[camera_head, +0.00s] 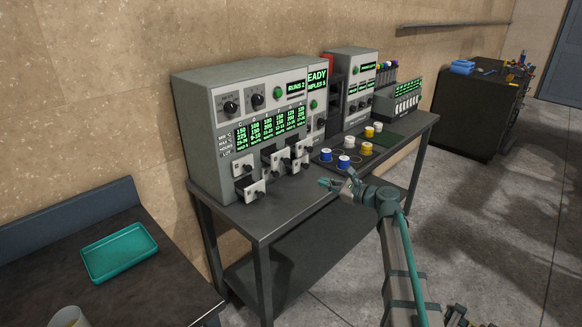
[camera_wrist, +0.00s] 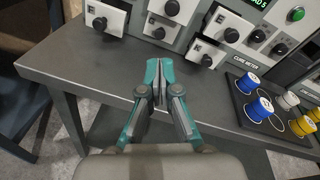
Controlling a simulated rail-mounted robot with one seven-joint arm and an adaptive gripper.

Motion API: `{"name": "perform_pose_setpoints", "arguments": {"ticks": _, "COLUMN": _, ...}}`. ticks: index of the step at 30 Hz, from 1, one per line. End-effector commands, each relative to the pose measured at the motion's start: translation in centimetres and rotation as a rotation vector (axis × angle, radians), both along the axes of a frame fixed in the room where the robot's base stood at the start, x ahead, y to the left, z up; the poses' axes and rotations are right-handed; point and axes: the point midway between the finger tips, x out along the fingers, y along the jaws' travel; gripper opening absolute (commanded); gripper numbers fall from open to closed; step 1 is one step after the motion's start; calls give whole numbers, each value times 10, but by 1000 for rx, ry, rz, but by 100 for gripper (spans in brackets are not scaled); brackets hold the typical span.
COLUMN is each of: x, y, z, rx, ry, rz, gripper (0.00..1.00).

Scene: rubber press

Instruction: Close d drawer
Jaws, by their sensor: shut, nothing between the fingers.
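The grey press cabinet (camera_head: 205,130) has two rows of small white drawers with dark knobs. The lower left drawer (camera_head: 254,190) stands out from the cabinet front, and the drawers at centre (camera_head: 280,165) and right (camera_head: 299,166) also appear pulled out. In the wrist view, a white drawer front (camera_wrist: 106,17) is at upper left, with others at top centre (camera_wrist: 160,29) and right (camera_wrist: 206,53). My gripper (camera_head: 325,183) is shut and empty, in front of the drawers and apart from them; it also shows in the wrist view (camera_wrist: 159,67).
A dark mat (camera_head: 345,153) with blue, white and yellow spools lies right of the drawers on the grey table (camera_head: 262,222). A teal tray (camera_head: 120,253) lies on the left bench. The table front below the drawers is clear.

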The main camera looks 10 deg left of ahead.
Motion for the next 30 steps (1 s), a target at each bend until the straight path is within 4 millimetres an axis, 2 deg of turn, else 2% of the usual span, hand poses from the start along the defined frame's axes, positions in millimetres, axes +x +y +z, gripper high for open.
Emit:
{"name": "perform_pose_setpoints", "arguments": {"ticks": 3, "x": 10, "y": -1, "z": 15, "rx": 185, "ry": 130, "rz": -34, "gripper": 0}}
{"name": "perform_pose_setpoints", "arguments": {"ticks": 6, "x": 11, "y": -2, "z": 20, "rx": 270, "ry": 209, "rz": -49, "gripper": 0}}
{"name": "perform_pose_setpoints", "arguments": {"ticks": 14, "x": 18, "y": 7, "z": 20, "rx": 306, "ry": 267, "rz": -57, "gripper": 0}}
{"name": "perform_pose_setpoints", "arguments": {"ticks": 30, "x": 74, "y": 86, "z": 19, "rx": 303, "ry": 265, "rz": -55, "gripper": 0}}
